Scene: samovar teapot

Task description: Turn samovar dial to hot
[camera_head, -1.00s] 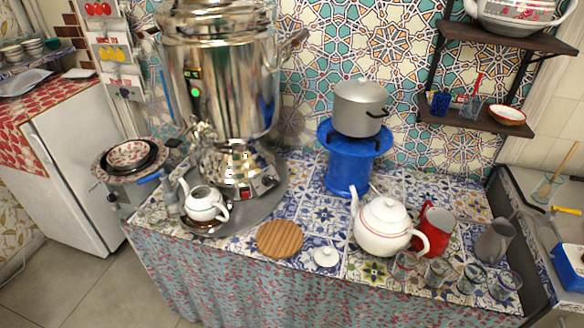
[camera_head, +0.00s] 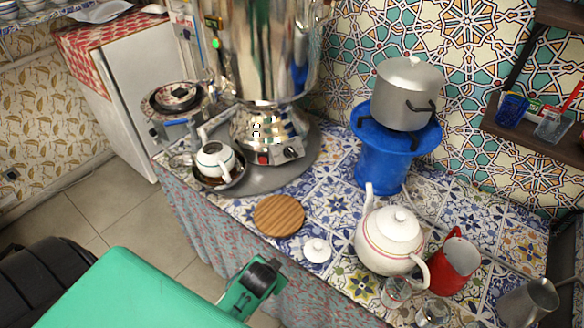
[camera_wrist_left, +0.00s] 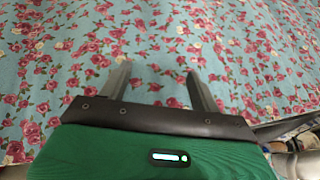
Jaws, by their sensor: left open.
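The silver samovar (camera_head: 270,60) stands at the back left of the table in the head view, its top cut off. On its lower front are a black dial (camera_head: 291,153) and, left of it, a red switch (camera_head: 263,158). The dial's markings are too small to read. My left gripper (camera_wrist_left: 157,70) is open and empty in the wrist view, its two fingers apart before the flowered table cloth. In the head view my green left arm comes in at the bottom, below and in front of the table edge, well away from the dial. My right gripper is not in view.
A small white teapot (camera_head: 216,160) sits on a dark dish left of the dial. A round wooden board (camera_head: 279,215), a white lid (camera_head: 317,250) and a larger white teapot (camera_head: 392,238) stand nearer the front. A grey pot (camera_head: 408,92) rests on a blue stand (camera_head: 384,165).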

